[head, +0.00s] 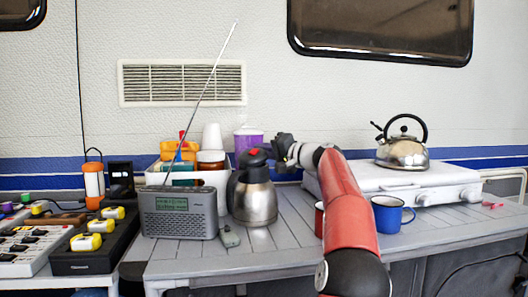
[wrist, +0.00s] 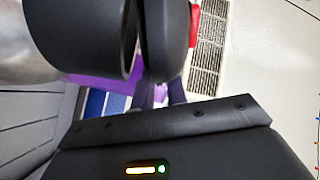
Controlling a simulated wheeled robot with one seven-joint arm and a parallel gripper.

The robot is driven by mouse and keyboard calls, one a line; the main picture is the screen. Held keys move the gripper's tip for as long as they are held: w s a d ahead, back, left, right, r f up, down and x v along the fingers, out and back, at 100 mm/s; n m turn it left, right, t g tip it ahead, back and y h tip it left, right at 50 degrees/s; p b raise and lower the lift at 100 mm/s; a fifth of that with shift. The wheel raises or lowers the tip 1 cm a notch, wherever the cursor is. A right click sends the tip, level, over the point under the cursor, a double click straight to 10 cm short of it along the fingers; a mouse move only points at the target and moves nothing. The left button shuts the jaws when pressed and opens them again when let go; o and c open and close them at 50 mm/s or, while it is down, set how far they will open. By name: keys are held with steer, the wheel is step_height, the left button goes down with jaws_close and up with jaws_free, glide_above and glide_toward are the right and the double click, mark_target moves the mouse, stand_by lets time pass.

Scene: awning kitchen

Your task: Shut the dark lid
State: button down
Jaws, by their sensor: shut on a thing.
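A steel jug (head: 255,203) with a black collar stands on the slatted table, its handle to the left. Its dark lid (head: 254,160) with a red button is on top. In the wrist view the dark lid (wrist: 166,38) lies close beside the jug's collar (wrist: 108,40), with a narrow dark gap between them. My gripper (head: 278,152) is at the lid's right side, shut on its edge. In the wrist view the fingers (wrist: 163,91) meet the lid's near edge; their exact contact is partly hidden.
A grey radio (head: 178,212) with a long slanting antenna stands left of the jug. A white bin (head: 150,177) of items is behind. A blue mug (head: 388,214), a mostly hidden red mug (head: 319,219) and a stove (head: 420,187) with a kettle (head: 402,153) are right.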

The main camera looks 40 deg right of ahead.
steer(key=shift+f, duration=0.15)
steer(key=c, duration=1.5)
jaws_free()
steer(key=s+d+b, duration=0.1)
steer(key=s+b, duration=0.1)
steer(key=s, duration=0.5)
steer(key=shift+s+d, duration=0.2)
steer(key=shift+s, duration=0.2)
steer(key=s+d+b, duration=0.1)
steer(key=s+b, duration=0.2)
steer(key=s, duration=0.5)
steer(key=shift+s+d, duration=0.3)
steer(key=shift+s, duration=0.05)
